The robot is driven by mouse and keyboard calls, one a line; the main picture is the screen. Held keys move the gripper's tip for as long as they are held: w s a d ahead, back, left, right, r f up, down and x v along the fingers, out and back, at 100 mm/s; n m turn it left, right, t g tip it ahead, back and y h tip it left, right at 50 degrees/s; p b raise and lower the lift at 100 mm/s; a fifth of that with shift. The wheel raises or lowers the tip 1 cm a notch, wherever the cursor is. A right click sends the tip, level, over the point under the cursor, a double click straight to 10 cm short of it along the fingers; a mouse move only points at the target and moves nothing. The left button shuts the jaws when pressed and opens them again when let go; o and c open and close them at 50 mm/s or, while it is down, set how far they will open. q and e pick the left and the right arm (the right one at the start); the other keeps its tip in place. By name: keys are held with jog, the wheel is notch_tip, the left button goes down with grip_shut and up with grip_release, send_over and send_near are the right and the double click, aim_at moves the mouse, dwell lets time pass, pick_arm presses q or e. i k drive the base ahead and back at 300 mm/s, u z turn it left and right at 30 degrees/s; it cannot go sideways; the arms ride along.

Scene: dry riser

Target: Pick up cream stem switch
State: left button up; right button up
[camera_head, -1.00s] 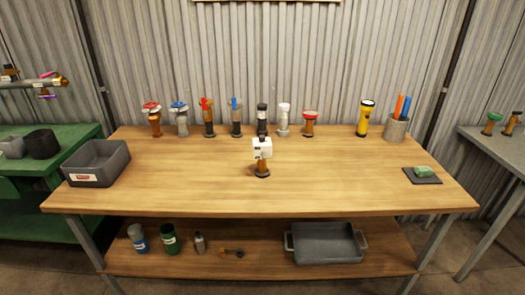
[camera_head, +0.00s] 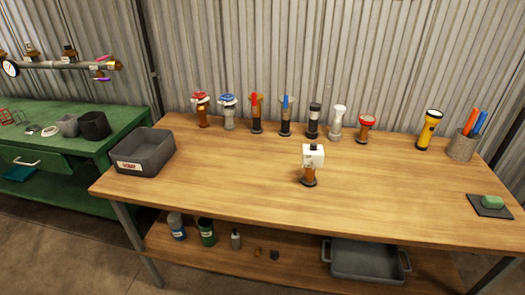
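The cream stem switch (camera_head: 313,158) appears to be the piece standing upright near the middle of the wooden workbench (camera_head: 230,185). It has a cream-white box with a small dark cap on top, a brass-orange stem below and a dark round base. It stands alone in front of the back row, with bare wood around it. Neither of my grippers is in view.
Several valves and fittings (camera_head: 286,115) line the bench's back edge. A green bench (camera_head: 130,122) adjoins left. The lower shelf holds a tray (camera_head: 366,260).

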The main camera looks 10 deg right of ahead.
aim_at(310, 180)
jog(key=u, duration=0.15)
jog(key=i, duration=1.1)
jog(key=z, duration=0.85)
